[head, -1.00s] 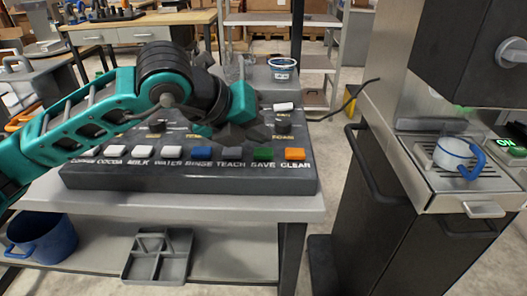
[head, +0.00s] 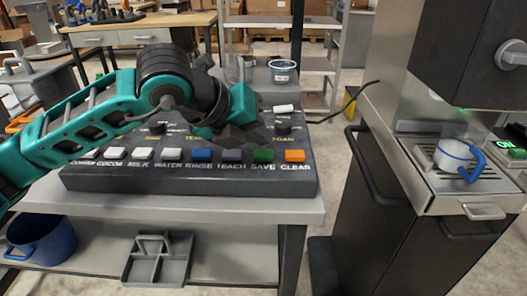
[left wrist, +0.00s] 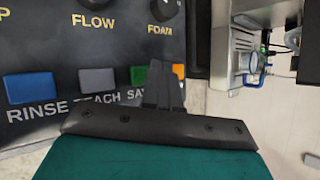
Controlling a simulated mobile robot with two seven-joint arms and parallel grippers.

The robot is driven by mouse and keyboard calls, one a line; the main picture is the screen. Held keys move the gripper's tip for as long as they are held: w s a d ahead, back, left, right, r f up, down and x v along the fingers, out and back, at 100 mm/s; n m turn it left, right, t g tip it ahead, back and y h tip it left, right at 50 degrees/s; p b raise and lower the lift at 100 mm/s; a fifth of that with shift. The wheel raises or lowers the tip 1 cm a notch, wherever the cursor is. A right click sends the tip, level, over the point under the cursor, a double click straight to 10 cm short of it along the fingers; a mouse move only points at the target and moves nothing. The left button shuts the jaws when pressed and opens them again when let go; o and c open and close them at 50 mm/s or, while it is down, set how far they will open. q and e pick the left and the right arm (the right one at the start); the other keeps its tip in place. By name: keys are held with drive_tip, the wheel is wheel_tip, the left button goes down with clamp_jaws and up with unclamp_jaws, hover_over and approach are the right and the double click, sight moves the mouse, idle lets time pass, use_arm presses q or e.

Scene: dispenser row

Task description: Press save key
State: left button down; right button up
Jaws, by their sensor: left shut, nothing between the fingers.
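The green save key (head: 263,156) is on the front row of the dark control panel (head: 190,181), above the label SAVE. The orange clear key (head: 295,156) is to its right and the grey teach key (head: 232,156) to its left. My left gripper (head: 256,134) is shut and empty, just behind and above the save key in the head view. In the left wrist view its fingers (left wrist: 163,80) cover part of the save key (left wrist: 138,75) and the clear key (left wrist: 180,71). I cannot tell whether they touch the panel. My right gripper is not in view.
Dark knobs (head: 283,128) stand behind the keys. A coffee machine with a white and blue cup (head: 455,155) on its tray stands at the right. A blue pot (head: 42,238) and a grey divided tray (head: 158,262) are on the lower shelf.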

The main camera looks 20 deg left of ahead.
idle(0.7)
use_arm(q)
drive_tip(key=shift+f+b, duration=0.3)
drive_tip(key=shift+b, duration=0.15)
drive_tip(key=shift+f+b, duration=0.15)
drive_tip(key=shift+b, duration=0.15)
drive_tip(key=shift+f, duration=0.1)
drive_tip(key=shift+f+b, duration=0.35)
drive_tip(key=shift+b, duration=0.25)
idle(0.4)
drive_tip(key=shift+r, duration=0.1)
drive_tip(key=shift+r+p, duration=0.45)
drive_tip(key=shift+r, duration=0.35)
